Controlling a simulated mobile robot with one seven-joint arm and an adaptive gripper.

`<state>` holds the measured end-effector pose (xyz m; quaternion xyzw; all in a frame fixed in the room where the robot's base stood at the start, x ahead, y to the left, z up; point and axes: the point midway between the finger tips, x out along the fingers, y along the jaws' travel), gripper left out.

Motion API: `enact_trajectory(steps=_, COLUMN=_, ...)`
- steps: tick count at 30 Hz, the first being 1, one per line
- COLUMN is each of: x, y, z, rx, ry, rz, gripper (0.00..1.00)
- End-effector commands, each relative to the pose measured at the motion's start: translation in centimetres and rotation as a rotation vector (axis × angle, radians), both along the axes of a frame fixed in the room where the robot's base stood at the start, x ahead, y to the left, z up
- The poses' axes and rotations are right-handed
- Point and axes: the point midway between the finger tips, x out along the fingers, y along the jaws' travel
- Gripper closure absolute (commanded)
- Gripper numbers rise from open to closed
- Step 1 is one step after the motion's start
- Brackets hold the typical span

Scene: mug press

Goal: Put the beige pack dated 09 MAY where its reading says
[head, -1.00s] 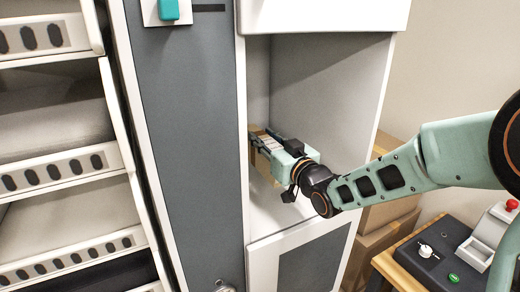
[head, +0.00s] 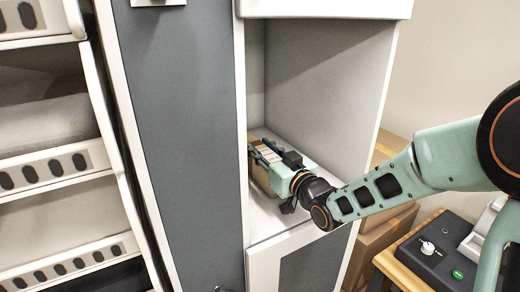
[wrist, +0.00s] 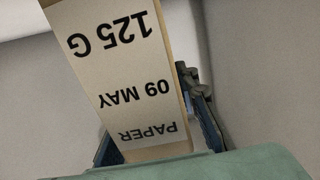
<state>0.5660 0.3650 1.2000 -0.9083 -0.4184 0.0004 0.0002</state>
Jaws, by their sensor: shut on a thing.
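The beige pack (wrist: 178,50) fills much of the wrist view. Its white label, upside down there, reads PAPER, 09 MAY, 125 G. My gripper (head: 266,156) is shut on the pack, with a finger showing along its right side in the wrist view. In the head view the pack (head: 261,177) is inside the open compartment (head: 330,85) of the grey and white cabinet, low and near its left wall. I cannot tell whether the pack touches the compartment floor. The gripper hides part of it.
Tilted racks with slotted fronts (head: 42,170) stand at the left. A white panel edge (head: 262,262) lies below the compartment opening. Cardboard boxes (head: 378,240) and a wooden table (head: 405,270) with a dark control box (head: 437,250) are at the right.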

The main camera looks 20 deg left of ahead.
Motion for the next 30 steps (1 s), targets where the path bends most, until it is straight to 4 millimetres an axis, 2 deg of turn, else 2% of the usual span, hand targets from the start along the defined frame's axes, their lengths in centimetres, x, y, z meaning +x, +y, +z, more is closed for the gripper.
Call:
enact_trajectory(steps=3, x=0.0, y=0.0, z=-0.2, rx=0.002, ry=-0.003, rz=0.0, gripper=1.0)
enact_trajectory(steps=4, x=0.0, y=0.0, z=-0.3, rx=0.0, ry=0.0, rz=0.0, gripper=0.71)
enact_trajectory(steps=9, x=0.0, y=0.0, z=-0.2, rx=0.0, ry=0.0, rz=0.0, gripper=0.54)
enact_trajectory(steps=20, x=0.0, y=0.0, z=0.2, rx=0.0, ry=0.0, rz=0.0, gripper=0.54)
enact_trajectory(steps=23, x=-0.7, y=-0.9, z=0.0, rx=-0.003, ry=-0.002, rz=-0.001, gripper=0.54)
enact_trajectory(steps=30, x=-3.8, y=-4.6, z=-0.1, rx=-0.004, ry=-0.002, rz=-0.003, gripper=0.54)
